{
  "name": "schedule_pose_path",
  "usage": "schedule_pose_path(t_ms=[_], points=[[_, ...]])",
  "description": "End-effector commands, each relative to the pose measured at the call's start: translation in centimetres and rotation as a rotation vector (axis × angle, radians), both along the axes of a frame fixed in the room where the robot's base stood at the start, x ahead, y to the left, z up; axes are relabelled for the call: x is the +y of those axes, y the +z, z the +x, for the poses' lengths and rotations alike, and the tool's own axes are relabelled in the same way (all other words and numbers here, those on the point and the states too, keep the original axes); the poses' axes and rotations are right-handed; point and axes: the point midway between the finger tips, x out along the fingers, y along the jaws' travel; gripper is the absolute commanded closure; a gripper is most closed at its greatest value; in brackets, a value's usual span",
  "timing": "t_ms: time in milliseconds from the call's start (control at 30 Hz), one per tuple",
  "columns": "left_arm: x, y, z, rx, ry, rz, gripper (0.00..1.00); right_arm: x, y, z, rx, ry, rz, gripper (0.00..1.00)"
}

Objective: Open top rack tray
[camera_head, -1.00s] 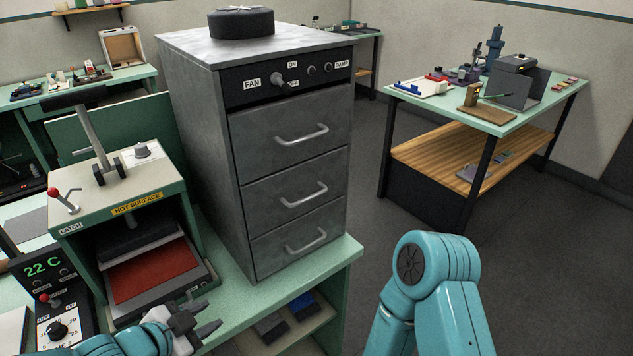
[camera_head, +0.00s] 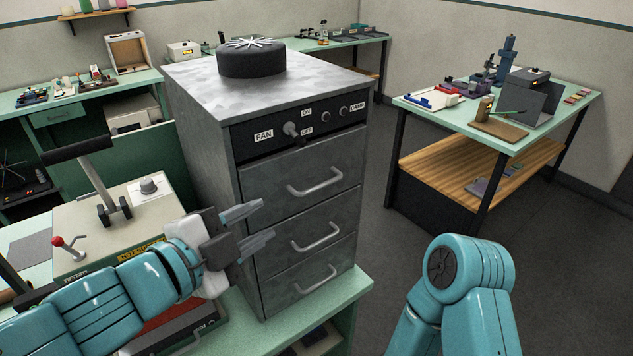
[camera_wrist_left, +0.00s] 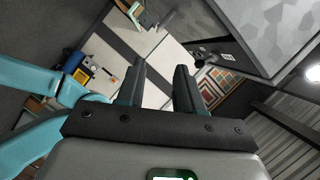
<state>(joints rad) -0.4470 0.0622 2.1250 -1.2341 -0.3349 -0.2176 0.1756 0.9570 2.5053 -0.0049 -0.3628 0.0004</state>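A grey metal cabinet stands on the green bench, with three stacked drawers that all look shut. The top drawer (camera_head: 300,192) has a bar handle (camera_head: 315,184) across its front. The middle drawer (camera_head: 338,222) and bottom drawer (camera_head: 335,262) have like handles. My left gripper (camera_head: 256,226) is open and empty, left of the handles, with its fingers pointing right near the cabinet's front left edge. Its two fingers show apart in the left wrist view (camera_wrist_left: 160,85). My right gripper is out of view; only my right arm shows at lower right.
A control panel with a FAN switch (camera_head: 291,129) sits above the drawers. A side table (camera_head: 500,130) stands at right. The floor between is clear.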

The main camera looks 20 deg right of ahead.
Motion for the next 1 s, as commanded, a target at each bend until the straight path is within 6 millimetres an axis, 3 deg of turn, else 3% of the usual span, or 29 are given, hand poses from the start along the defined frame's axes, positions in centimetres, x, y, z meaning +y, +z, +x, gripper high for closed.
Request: schedule_pose_path(t_ms=[200, 600, 1000], points=[[-3.8, -1.6, 2.9, 0.005, -0.004, 0.003, 0.64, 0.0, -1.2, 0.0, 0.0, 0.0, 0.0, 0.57], [-10.6, -3.0, 8.6, 0.004, -0.004, 0.002, 0.64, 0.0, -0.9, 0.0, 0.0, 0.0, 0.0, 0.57], [-12.1, -3.4, 10.0, 0.002, -0.004, 0.001, 0.64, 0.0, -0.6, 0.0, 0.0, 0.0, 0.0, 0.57]])
